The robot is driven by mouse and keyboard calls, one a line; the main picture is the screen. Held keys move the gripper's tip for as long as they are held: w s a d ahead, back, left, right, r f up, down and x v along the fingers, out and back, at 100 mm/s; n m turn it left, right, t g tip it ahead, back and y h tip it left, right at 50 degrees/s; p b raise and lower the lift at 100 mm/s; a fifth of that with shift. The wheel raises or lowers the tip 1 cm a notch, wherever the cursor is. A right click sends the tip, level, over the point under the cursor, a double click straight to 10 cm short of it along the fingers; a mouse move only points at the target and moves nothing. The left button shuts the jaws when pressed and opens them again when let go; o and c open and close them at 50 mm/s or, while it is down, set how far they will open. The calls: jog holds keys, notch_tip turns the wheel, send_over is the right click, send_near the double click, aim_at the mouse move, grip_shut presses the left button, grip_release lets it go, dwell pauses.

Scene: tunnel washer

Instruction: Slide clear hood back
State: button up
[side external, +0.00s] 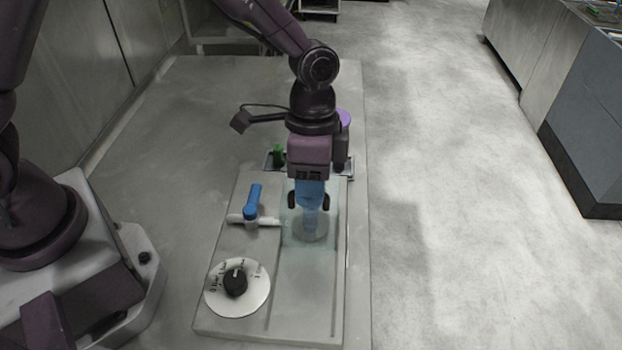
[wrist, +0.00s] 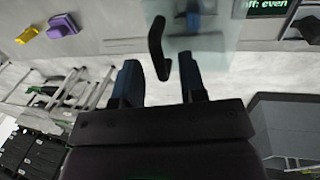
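The clear hood (side external: 331,222) is a see-through greenish cover over the right side of the grey panel. It also shows at the top of the wrist view (wrist: 228,45). Its dark curved handle (wrist: 157,45) lies between my gripper's fingers in the wrist view. In the side view, dark handle ends (side external: 292,200) show on both sides of my gripper. My gripper (side external: 311,205) points down at the hood. Its blue fingers (wrist: 161,68) stand apart, with gaps beside the handle, so it looks open. The near finger hides the handle's middle in the side view.
A blue lever (side external: 253,200) on a white pipe stands left of the hood. A white dial (side external: 237,287) with a black knob is at the panel's front left. A green object (side external: 278,154) stands behind the panel. The recessed strip (side external: 305,305) in front of the hood is clear.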

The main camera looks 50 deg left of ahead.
grip_shut()
jog(key=s+d, duration=1)
jog(key=shift+d, duration=0.1)
jog(key=shift+c, duration=0.2)
grip_release()
jog(key=shift+o, duration=0.2)
jog(key=shift+w+r, duration=0.1)
notch_tip(320, 180, up, 13)
jog(key=w+a, duration=0.1)
jog(key=a, duration=0.1)
jog(key=shift+w+f, duration=0.2)
jog(key=shift+w, duration=0.15)
